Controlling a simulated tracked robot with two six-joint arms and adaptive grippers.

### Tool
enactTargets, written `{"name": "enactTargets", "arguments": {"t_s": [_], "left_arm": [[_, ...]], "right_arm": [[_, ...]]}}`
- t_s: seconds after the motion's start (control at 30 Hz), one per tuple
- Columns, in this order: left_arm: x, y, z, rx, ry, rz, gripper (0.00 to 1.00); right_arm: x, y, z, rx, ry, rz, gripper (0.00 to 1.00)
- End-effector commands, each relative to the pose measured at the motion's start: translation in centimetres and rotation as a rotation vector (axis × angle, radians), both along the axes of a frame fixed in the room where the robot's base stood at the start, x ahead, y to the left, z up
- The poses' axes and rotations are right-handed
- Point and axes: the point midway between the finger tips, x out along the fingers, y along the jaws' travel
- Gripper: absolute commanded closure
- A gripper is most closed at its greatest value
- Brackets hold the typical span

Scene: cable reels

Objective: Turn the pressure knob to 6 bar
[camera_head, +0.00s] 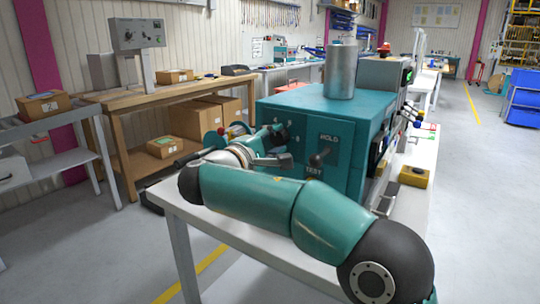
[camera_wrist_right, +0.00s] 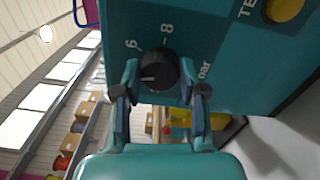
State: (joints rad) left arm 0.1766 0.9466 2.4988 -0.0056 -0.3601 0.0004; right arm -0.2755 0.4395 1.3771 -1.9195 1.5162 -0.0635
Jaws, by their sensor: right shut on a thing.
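The black pressure knob (camera_wrist_right: 158,68) sits on the teal panel, with the numbers 6 and 8 and the word bar around it in the right wrist view. I cannot read its exact setting. My right gripper (camera_wrist_right: 162,78) is shut on the knob, one finger on each side. In the head view my right gripper (camera_head: 274,146) is at the left part of the teal test unit's (camera_head: 345,115) front, and the knob is hidden there. My left gripper is not in view.
A black HOLD/TEST lever (camera_head: 318,158) sticks out of the panel to the right of my gripper. A grey cylinder (camera_head: 340,72) stands on the unit. A wooden bench (camera_head: 130,97) stands behind at left.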

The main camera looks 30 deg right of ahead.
Motion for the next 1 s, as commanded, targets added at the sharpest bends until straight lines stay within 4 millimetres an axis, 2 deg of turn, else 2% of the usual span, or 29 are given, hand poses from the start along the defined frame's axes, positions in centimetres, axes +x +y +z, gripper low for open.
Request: {"name": "enactTargets", "arguments": {"t_s": [0.03, 0.5, 0.73, 1.0], "left_arm": [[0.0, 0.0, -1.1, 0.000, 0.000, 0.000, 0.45], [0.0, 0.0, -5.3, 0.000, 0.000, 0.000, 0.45], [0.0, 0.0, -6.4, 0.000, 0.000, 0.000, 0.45], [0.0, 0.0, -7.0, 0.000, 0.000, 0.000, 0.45]], "right_arm": [[-0.4, -0.6, -0.7, 0.023, -0.044, -0.019, 0.93], [-0.3, -0.5, -0.8, 0.188, -0.440, -0.017, 0.94], [-0.3, -0.5, -0.7, 0.245, -0.578, -0.017, 0.93], [-0.2, -0.4, -0.7, 0.278, -0.657, -0.015, 0.94]]}}
